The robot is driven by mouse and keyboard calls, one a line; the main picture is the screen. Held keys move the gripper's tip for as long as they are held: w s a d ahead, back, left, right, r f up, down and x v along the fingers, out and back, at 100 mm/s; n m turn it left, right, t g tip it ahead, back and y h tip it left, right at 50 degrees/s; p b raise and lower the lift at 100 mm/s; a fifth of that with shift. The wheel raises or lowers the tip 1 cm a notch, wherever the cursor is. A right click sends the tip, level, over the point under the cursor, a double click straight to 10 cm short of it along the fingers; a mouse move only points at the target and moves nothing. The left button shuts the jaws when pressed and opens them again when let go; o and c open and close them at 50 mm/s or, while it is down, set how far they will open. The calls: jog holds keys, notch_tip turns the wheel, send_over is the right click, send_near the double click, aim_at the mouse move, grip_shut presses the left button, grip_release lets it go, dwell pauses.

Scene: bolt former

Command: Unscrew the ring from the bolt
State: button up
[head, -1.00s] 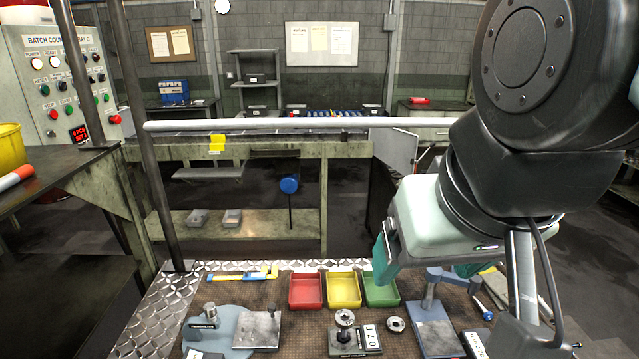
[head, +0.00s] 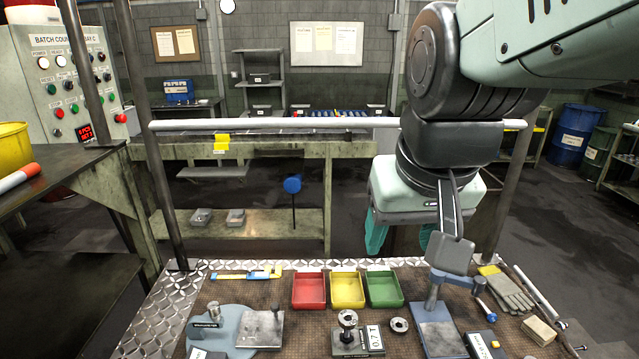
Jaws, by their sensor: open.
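A short upright bolt (head: 347,335) stands on a dark block with a "0.7T" label, near the front middle of the bench. A round metal ring (head: 347,318) seems to sit around its top; the threads are too small to make out. A second, loose metal ring (head: 399,325) lies flat on the mat to the right of the block. My gripper (head: 401,236) hangs well above and behind them, its teal fingers spread apart and empty. It touches nothing.
Red (head: 309,290), yellow (head: 347,289) and green (head: 384,287) trays stand behind the bolt. A flat plate (head: 262,328) and blue-grey gauge base (head: 222,325) lie left. A horizontal rail (head: 290,124) crosses behind.

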jog(key=w+a+f+g, duration=0.1)
jog(key=w+f+g, duration=0.1)
jog(key=w+f, duration=0.9)
jog(key=g, duration=0.2)
send_over(348, 321)
notch_tip(348, 321, down, 18)
jog(key=shift+r, duration=0.2)
jog(key=shift+f, duration=2.55)
jog(key=m, duration=1.1)
jog(key=shift+m, duration=0.3)
jog(key=m, duration=0.3)
jog(key=shift+m, duration=0.3)
jog(key=c, duration=0.7)
